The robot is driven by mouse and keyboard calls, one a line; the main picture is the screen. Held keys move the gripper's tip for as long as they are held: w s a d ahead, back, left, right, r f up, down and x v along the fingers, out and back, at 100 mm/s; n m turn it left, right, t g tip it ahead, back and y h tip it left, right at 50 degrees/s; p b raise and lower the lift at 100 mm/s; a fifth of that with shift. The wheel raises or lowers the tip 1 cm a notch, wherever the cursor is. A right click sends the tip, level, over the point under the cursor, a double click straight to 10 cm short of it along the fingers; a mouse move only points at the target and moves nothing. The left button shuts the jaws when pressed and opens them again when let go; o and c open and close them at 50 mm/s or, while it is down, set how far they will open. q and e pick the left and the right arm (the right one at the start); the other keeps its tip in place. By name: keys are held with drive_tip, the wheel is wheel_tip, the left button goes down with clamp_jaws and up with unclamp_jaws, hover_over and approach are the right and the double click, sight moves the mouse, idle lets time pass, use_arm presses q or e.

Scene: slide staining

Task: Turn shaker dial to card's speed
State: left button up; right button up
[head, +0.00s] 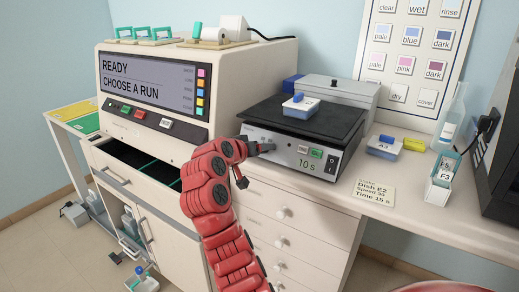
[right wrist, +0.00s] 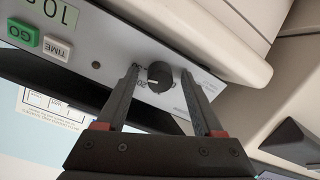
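The shaker (head: 290,145) stands on the counter with a dark platform and a front panel reading 10 s. The card (head: 374,191) at the counter's front edge reads Dish E2, Speed 35, Time 15 s. The dial (right wrist: 160,77) is a black knob on the shaker's front. A light mark on it points left in the right wrist view, near a printed 20; the other scale numbers are mostly hidden. My right gripper (right wrist: 160,72) is open, one finger on each side of the dial, with gaps visible. My left gripper is not in view.
Green GO (right wrist: 24,33) and white TIME (right wrist: 58,49) buttons are beside the dial. A staining machine (head: 190,90) stands left. Dish A3 (head: 383,147) and a slide holder (head: 442,180) are to the right.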

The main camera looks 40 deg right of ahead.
drive_tip(key=v, duration=1.7)
drive_tip(key=shift+b, duration=0.3)
drive_tip(key=shift+a+r, duration=0.1)
drive_tip(key=shift+a, duration=0.05)
